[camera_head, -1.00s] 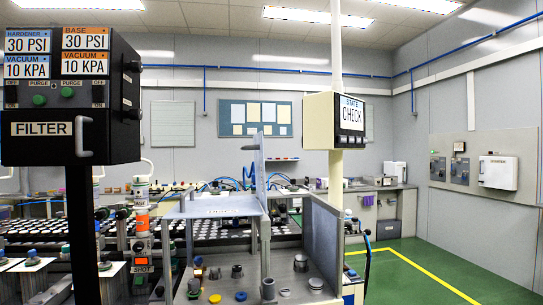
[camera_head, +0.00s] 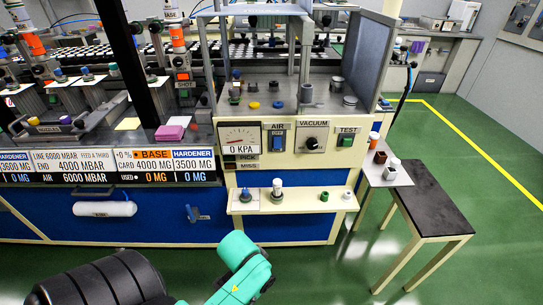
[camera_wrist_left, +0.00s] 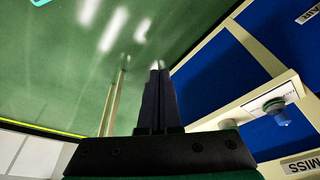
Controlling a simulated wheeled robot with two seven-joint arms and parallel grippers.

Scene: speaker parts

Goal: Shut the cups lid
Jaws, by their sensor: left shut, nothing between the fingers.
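No lid marked as the cups lid can be made out. A cream shelf (camera_head: 300,203) on the front of the test station holds a dark-based piece with a blue top (camera_head: 247,194), a white-capped piece (camera_head: 277,188) and small green and white parts. In the left wrist view, the shelf (camera_wrist_left: 236,117) is at the right, with a blue-topped piece (camera_wrist_left: 279,115) on it. My left gripper (camera_wrist_left: 157,70) is shut and empty, with its black fingers over the green floor beside the shelf. In the head view, a teal arm link of mine rises at the bottom. My right gripper is out of view.
The station's open work bay (camera_head: 290,112) holds several small metal and coloured parts. A dark-topped side table (camera_head: 432,205) stands at the right, beside a small grey shelf (camera_head: 383,178). A white cylinder (camera_head: 104,209) is on the blue cabinet front. Green floor at the right is free.

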